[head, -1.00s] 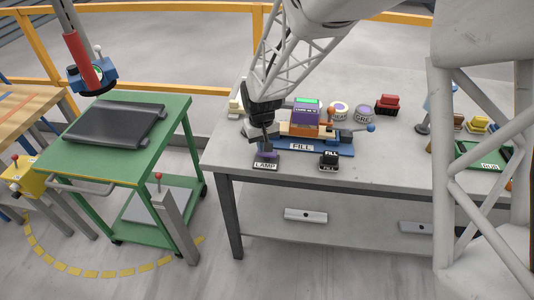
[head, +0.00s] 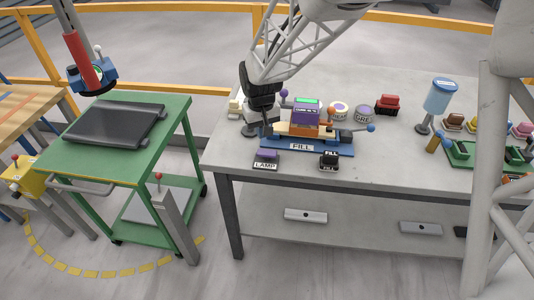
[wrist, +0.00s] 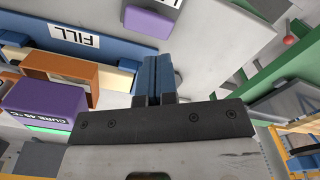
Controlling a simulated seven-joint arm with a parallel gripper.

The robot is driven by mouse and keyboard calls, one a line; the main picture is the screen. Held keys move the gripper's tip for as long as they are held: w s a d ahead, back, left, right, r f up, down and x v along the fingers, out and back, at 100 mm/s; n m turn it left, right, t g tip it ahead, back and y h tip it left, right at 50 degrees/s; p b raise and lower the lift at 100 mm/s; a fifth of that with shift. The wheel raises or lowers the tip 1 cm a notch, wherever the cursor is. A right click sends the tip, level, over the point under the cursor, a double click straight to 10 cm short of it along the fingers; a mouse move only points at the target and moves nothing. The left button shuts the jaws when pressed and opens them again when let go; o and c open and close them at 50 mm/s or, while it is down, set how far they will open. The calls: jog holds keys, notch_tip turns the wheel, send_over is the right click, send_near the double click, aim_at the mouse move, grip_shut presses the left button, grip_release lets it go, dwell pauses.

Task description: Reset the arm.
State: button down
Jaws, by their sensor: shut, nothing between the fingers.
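My gripper (head: 266,131) hangs over the left part of the slab-topped table (head: 225,158), just left of the blue FILL fixture (head: 318,149). In the wrist view its two blue fingers (wrist: 157,75) are together with nothing between them. The purple-topped LAMP switch (head: 266,156) lies in front of the gripper, apart from it. A black FILL switch (head: 329,161) is to its right. The fixture carries an orange block and a purple box (head: 306,113) with a green display, also visible in the wrist view (wrist: 42,107).
A red stamp-like block (head: 387,103), a blue cylinder on a stand (head: 440,96) and a green tray (head: 459,158) stand to the right. A green cart (head: 175,118) with a black pad is at the left, across a gap. The table's front middle is clear.

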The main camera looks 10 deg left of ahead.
jog(key=shift+r, duration=0.2)
dwell(0.5)
jog(key=shift+d+r, duration=0.2)
jog(key=shift+d, duration=0.05)
jog(key=s+d+r+m+t, duration=0.1)
jog(key=s+d+r, duration=0.45)
jog(key=d, duration=0.25)
jog(key=s+d+r+m, duration=0.2)
jog(key=s+d+r, duration=0.2)
jog(key=s+d, duration=0.35)
jog(key=s+d+r+m+t, duration=0.1)
jog(key=s+d+r, duration=0.4)
jog(key=d, duration=0.4)
jog(key=s+d+m, duration=0.2)
jog(key=s+d, duration=0.3)
jog(key=s, duration=0.5)
jog(key=shift+s+r+t, duration=0.25)
jog(key=shift+r+t, duration=0.05)
jog(key=shift+r, duration=0.1)
jog(key=shift+w, duration=0.1)
